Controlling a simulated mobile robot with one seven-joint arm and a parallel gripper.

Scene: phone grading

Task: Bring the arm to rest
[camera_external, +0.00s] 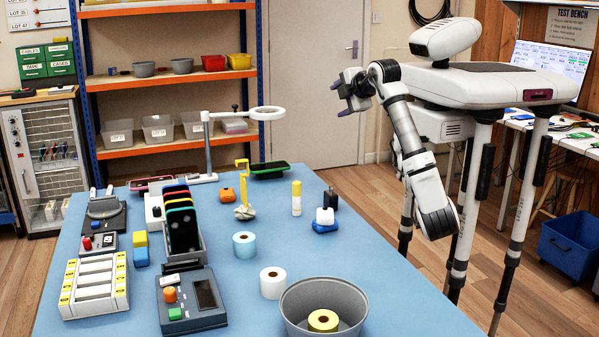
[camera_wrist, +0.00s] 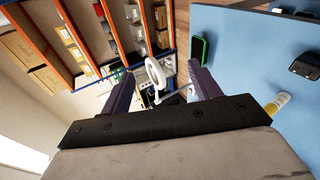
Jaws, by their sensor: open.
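My gripper (camera_external: 345,92) is in the air beyond the right far edge of the blue table (camera_external: 235,288), with my arm folded up close to my body. In the wrist view the two dark fingers of my gripper (camera_wrist: 158,84) are spread apart. Nothing is held between them; the white ring lamp (camera_wrist: 154,74) shows in the gap, far off. The same ring lamp (camera_external: 268,113) stands at the back of the table in the external view, apart from my gripper.
Phones (camera_external: 182,225) stand in a rack on the table. A grey bowl (camera_external: 290,303) holds a yellow roll. A yellow-white tube (camera_external: 297,198) stands near the right edge. Shelves (camera_external: 165,78) and a door (camera_external: 312,80) are behind. The air around my gripper looks clear.

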